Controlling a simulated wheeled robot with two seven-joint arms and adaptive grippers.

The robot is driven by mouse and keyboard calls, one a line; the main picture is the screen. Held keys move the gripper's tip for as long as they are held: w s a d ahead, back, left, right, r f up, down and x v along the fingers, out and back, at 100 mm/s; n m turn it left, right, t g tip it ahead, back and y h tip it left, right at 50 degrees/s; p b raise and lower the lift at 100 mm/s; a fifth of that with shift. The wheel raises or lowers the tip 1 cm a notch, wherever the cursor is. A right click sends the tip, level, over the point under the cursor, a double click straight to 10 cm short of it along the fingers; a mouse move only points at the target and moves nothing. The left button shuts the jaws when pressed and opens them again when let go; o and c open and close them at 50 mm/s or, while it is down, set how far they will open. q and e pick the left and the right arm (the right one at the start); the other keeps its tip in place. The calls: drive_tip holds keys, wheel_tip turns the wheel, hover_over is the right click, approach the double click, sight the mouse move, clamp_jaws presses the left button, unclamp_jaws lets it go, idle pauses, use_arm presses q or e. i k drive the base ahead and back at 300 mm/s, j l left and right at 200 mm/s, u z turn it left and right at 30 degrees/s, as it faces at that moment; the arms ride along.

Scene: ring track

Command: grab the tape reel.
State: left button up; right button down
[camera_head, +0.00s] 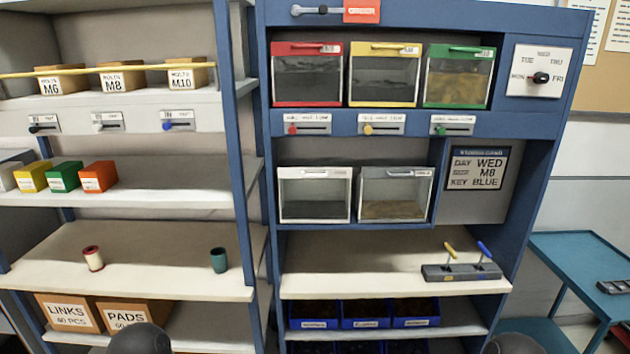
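Two small upright items stand on the left unit's lower open shelf (150,250). One is a cream spool-like cylinder with a red top (93,258). The other is a dark teal cylinder (219,261), farther right. I cannot tell for sure which of them is the tape reel; the cream and red one looks more like a reel. Neither gripper is in view. Only dark rounded parts, likely of my own arms, show at the bottom edge, well below and apart from both items.
Boxes marked LINKS (68,313) and PADS (128,314) sit under that shelf. A blue post (238,180) separates it from the right cabinet, which holds clear-fronted bins (314,195) and a grey holder with two handles (460,271). The shelf between the two cylinders is clear.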

sight(92, 254)
drive_tip(key=u, duration=1.5)
drive_tip(key=i+j, duration=0.4)
drive_tip(key=i, duration=0.15)
drive_tip(key=l+z, duration=0.05)
